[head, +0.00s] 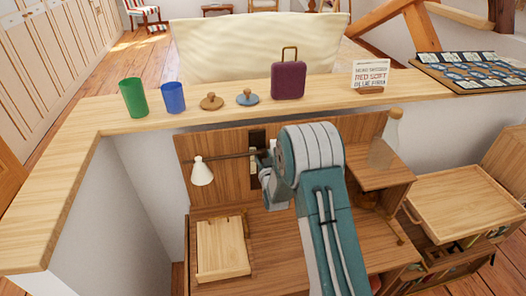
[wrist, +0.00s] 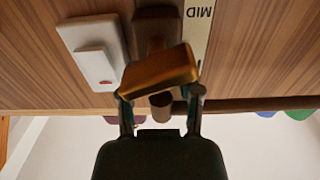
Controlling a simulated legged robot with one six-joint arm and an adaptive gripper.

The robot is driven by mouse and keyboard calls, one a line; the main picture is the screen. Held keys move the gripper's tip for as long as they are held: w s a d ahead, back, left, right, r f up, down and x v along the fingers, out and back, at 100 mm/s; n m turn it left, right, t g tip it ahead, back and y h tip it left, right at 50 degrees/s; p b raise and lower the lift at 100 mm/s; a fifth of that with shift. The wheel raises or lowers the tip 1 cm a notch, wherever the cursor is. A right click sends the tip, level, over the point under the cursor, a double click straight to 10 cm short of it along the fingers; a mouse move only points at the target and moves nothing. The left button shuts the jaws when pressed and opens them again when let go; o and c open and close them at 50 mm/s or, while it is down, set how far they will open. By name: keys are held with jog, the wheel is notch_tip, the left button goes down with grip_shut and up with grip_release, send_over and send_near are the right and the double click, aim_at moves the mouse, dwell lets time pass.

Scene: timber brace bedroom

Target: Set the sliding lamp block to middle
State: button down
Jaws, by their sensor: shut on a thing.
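In the wrist view my gripper (wrist: 160,98) is shut on a brown wooden block (wrist: 160,66), with one finger at each side of it. A pale label strip (wrist: 197,30) reading "MID", upside down in this view, is on the wood panel beside the block. A dark rail (wrist: 245,104) runs off to the right. In the head view the rail (head: 228,157) crosses the back panel, and a white lamp shade (head: 202,171) hangs near its left end. My gripper (head: 266,166) is at the rail right of the lamp; my arm hides the block there.
A white rocker switch (wrist: 95,62) is on the panel close beside the gripper. A small wooden box (head: 222,248) stands on the desk at left. A glass bottle (head: 385,145) stands on the right shelf. Cups and a purple suitcase (head: 288,80) line the ledge.

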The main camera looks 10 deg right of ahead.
notch_tip(320, 180, down, 2)
jog(key=shift+f, duration=0.25)
jog(key=shift+c, duration=1.4)
grip_release()
jog(key=s, duration=1.2)
jog(key=shift+w+r, duration=0.1)
